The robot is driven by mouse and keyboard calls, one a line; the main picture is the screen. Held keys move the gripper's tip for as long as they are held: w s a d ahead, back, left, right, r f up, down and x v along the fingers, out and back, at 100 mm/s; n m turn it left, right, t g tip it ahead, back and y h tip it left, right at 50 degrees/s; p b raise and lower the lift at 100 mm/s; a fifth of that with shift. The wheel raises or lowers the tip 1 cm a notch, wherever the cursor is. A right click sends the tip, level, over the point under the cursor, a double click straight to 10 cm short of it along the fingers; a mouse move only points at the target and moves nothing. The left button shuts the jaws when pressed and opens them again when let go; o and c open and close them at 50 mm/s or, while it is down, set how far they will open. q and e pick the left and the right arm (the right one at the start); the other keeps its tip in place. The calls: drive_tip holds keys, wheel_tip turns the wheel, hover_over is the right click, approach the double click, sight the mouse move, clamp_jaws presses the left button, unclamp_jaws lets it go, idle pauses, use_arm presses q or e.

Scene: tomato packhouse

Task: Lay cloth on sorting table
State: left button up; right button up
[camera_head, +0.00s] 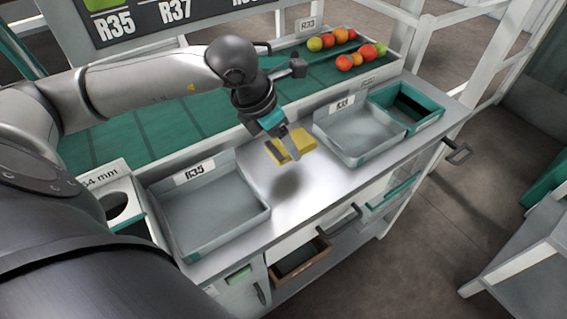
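A small yellow cloth (303,141) is at my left gripper (288,146), over the middle of the metal sorting table (318,185). The gripper's fingers point down, one on the near side of the cloth, and look closed on it. A dark soft shadow lies on the tabletop below and apart from the cloth, so the cloth appears to be held above the surface. My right gripper is out of view.
A grey tray labelled R35 (262,222) stands left of the bare tabletop. Another grey tray (352,160) and a green bin (437,113) stand right. Tomatoes (343,36) lie on the green belt (180,122) behind. A brown drawer (318,252) below is open.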

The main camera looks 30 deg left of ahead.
sight(283, 172)
use_arm(q)
drive_tip(key=shift+f+b, duration=0.4)
drive_tip(key=shift+f, duration=2.7)
drive_tip(key=shift+f, duration=0.15)
drive_tip(key=o, duration=1.3)
drive_tip(key=shift+r, duration=0.2)
drive_tip(key=p+v, duration=0.1)
drive_tip(key=v, duration=1.1)
drive_tip(key=shift+f+p, duration=0.1)
drive_tip(key=shift+p, duration=0.2)
